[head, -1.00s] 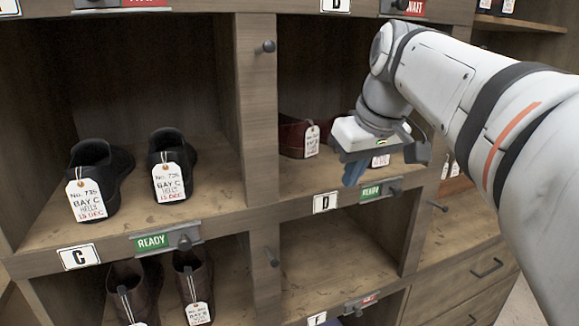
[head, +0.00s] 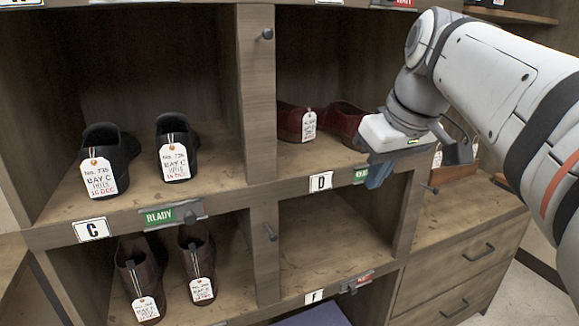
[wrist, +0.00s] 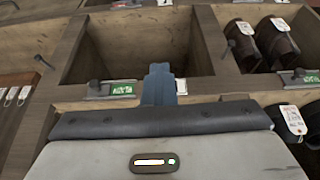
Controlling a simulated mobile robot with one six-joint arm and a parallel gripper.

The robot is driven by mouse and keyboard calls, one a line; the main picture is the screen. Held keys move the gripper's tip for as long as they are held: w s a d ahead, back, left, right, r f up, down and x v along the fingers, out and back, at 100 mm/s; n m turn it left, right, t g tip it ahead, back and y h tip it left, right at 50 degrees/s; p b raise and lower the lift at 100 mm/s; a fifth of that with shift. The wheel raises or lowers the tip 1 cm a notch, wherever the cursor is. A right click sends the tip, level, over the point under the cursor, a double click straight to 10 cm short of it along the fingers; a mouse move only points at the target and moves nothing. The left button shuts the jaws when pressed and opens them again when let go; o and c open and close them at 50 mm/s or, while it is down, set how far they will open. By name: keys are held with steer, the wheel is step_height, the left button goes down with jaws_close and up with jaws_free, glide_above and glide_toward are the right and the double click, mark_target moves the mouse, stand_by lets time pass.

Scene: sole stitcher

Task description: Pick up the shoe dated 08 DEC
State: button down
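No tag clearly reads 08 DEC. Two dark red shoes stand in bay D: the left one (head: 289,122) has a white tag too small to read, and the right one (head: 344,119) is partly hidden by my gripper. Two brown shoes (head: 139,264) (head: 196,250) below have unreadable tags. My gripper (head: 378,177) is in front of bay D's right side, its blue fingers together and empty. They also show in the wrist view (wrist: 160,84).
Wooden dividers and shelf edges frame the bays. The bay below D (head: 325,240) looks empty and also shows in the wrist view (wrist: 140,45). Knobs (head: 268,34) and green READY plates (head: 160,216) stick out in front. A drawer cabinet (head: 470,265) stands at right.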

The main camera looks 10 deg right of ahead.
steer(key=c, duration=2.2)
jaws_free()
steer(key=shift+c, duration=2.2)
jaws_free()
